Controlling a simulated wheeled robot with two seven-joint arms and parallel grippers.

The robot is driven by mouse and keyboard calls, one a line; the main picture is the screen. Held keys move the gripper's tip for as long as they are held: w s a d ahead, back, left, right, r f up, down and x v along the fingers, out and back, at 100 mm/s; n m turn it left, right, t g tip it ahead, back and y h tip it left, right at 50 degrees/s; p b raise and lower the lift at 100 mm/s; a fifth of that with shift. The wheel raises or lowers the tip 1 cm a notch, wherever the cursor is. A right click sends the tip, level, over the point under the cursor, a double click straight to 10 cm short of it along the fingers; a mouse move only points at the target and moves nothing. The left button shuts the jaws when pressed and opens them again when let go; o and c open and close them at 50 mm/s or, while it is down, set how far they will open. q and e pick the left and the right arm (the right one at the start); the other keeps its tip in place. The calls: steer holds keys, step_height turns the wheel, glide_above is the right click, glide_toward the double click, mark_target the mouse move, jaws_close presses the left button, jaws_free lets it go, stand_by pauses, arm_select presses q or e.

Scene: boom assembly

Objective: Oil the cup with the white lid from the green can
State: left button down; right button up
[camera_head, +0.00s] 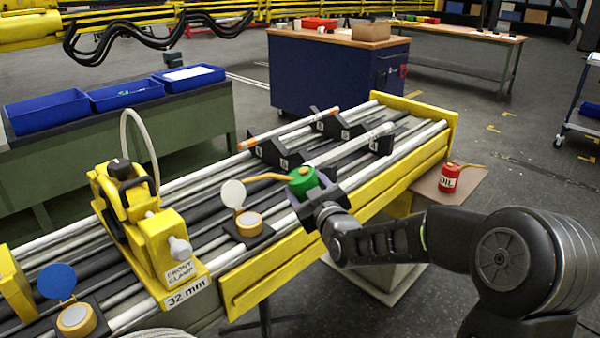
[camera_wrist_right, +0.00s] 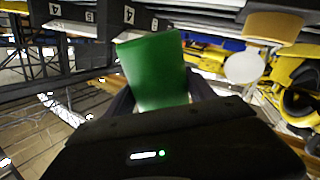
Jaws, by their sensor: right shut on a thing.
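The green can (camera_head: 303,181) is held by my right gripper (camera_head: 318,192), which is shut on it above the rail bed. Its orange spout points left, with the tip near the upper right of the white lid (camera_head: 233,194). That lid stands open beside its cup (camera_head: 249,221), whose round tan top shows on a dark base. In the right wrist view the green can (camera_wrist_right: 155,72) fills the middle between the fingers. The white lid (camera_wrist_right: 244,67) and the cup (camera_wrist_right: 272,27) are to its right. I cannot see any oil flowing. My left gripper is not in view.
A second cup (camera_head: 75,318) has an open blue lid (camera_head: 57,281). The yellow front clamp (camera_head: 160,235) stands between the cups. A red oil can (camera_head: 450,178) sits on a side shelf at right. Black numbered blocks (camera_head: 268,150) hold rods behind the green can.

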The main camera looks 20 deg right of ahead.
mark_target(302, 174)
steer(key=shift+w+d+r, duration=0.3)
steer(key=shift+d+r, duration=0.15)
steer(key=shift+r, duration=0.1)
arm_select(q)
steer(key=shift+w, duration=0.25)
arm_select(e)
steer(key=shift+s+r, duration=0.1)
steer(key=shift+s, duration=0.05)
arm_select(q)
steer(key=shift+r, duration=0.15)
